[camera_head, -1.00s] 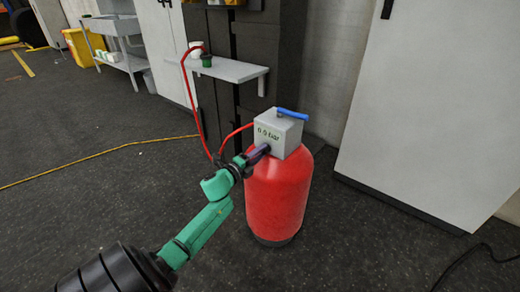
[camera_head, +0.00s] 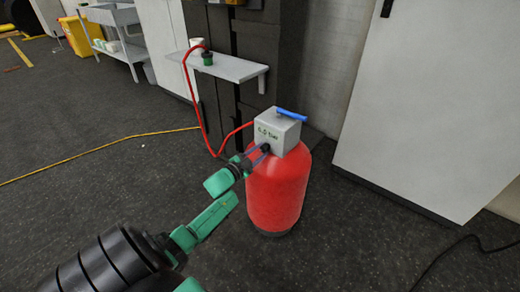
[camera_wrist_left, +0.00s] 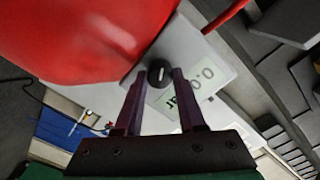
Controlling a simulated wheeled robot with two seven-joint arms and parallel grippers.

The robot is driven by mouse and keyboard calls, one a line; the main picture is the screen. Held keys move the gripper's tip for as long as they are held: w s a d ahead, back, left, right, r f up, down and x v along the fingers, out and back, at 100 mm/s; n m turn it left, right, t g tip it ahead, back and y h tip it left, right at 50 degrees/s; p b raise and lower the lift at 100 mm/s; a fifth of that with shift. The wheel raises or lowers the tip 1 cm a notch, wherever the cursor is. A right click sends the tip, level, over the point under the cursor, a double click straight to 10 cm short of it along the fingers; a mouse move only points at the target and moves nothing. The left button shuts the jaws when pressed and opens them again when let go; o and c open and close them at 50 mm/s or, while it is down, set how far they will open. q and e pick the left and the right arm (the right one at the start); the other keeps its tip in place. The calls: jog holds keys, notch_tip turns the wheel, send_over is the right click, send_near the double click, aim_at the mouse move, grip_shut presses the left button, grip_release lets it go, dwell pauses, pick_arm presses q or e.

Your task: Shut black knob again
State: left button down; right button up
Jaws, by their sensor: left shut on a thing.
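The black knob (camera_wrist_left: 160,73) sits on the front face of the grey box (camera_head: 280,133) on top of the red tank (camera_head: 276,192). In the head view the knob (camera_head: 265,148) is small and partly covered by the fingers. My left gripper (camera_head: 262,152) reaches it from the lower left. In the left wrist view its two purple fingers (camera_wrist_left: 160,78) are shut on the knob, one tip at each side. A light mark shows on the knob's face. The green display (camera_wrist_left: 192,92) beside it reads 0.0 in the left wrist view.
A blue handle (camera_head: 291,115) lies across the top of the box. A red hose (camera_head: 199,115) runs from the box to a green fitting (camera_head: 207,59) on a grey shelf (camera_head: 230,66). A white cabinet (camera_head: 425,110) stands at the right. Open floor lies in front.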

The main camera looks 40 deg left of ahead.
pick_arm(q)
jog(key=shift+n+p, duration=0.45)
jog(key=shift+n, duration=1.35)
pick_arm(e)
jog(key=shift+s+d+f, duration=0.3)
jog(key=shift+s+f, duration=0.6)
jog(key=shift+f, duration=0.05)
pick_arm(q)
jog(key=shift+f, duration=0.1)
jog(key=c, duration=0.5)
grip_release()
